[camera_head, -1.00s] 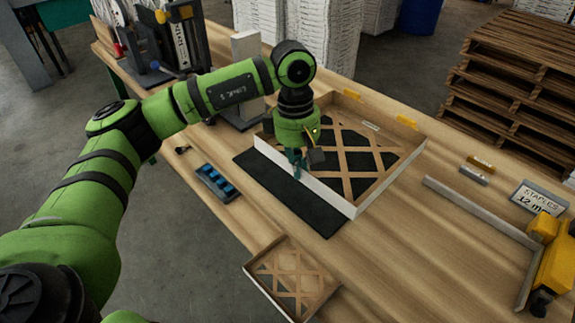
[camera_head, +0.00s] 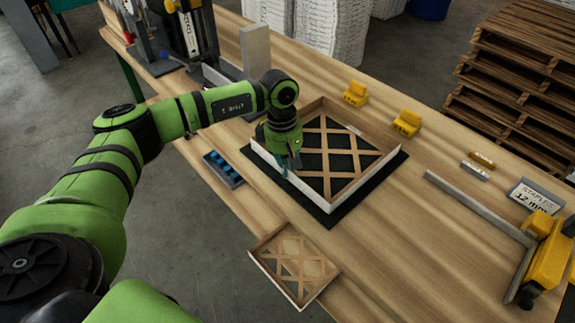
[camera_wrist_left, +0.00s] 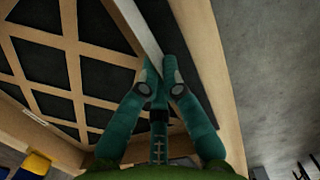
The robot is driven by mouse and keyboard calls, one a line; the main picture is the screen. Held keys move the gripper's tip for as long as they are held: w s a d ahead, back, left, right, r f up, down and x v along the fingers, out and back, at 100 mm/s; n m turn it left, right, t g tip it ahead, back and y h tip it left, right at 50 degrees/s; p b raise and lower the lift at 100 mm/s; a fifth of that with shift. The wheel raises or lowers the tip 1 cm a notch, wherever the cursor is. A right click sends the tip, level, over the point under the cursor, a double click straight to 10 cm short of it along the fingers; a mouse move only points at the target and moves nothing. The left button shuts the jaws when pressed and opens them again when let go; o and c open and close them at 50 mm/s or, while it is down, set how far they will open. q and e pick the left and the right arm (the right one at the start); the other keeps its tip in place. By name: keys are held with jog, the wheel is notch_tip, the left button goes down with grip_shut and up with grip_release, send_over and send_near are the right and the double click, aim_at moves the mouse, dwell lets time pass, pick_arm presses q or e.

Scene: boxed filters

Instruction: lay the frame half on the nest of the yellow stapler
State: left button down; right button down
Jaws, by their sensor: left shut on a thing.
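A large square wooden frame half (camera_head: 327,185) with lattice slats and a white outer wall lies over a black mat (camera_head: 333,219) mid-table. My left gripper (camera_head: 284,170) is shut on the frame's near-left wall; the left wrist view shows its teal fingertips (camera_wrist_left: 159,82) on either side of the white edge. The yellow stapler (camera_head: 551,258) stands at the right table edge, beside a grey L-shaped rail (camera_head: 480,212) enclosing bare wood. The frame is well left of that rail. A smaller lattice frame (camera_head: 292,262) lies at the near table edge. My right gripper is not in view.
Two yellow blocks (camera_head: 355,93) (camera_head: 407,122) stand behind the frame. A staples label (camera_head: 537,196) and small bars (camera_head: 478,166) are at the right. A blue-filled tray (camera_head: 222,168) is at the left edge. The table between frame and rail is clear.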

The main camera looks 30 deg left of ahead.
pick_arm(q)
jog(key=shift+f, duration=0.15)
jog(key=c, duration=1.4)
grip_release()
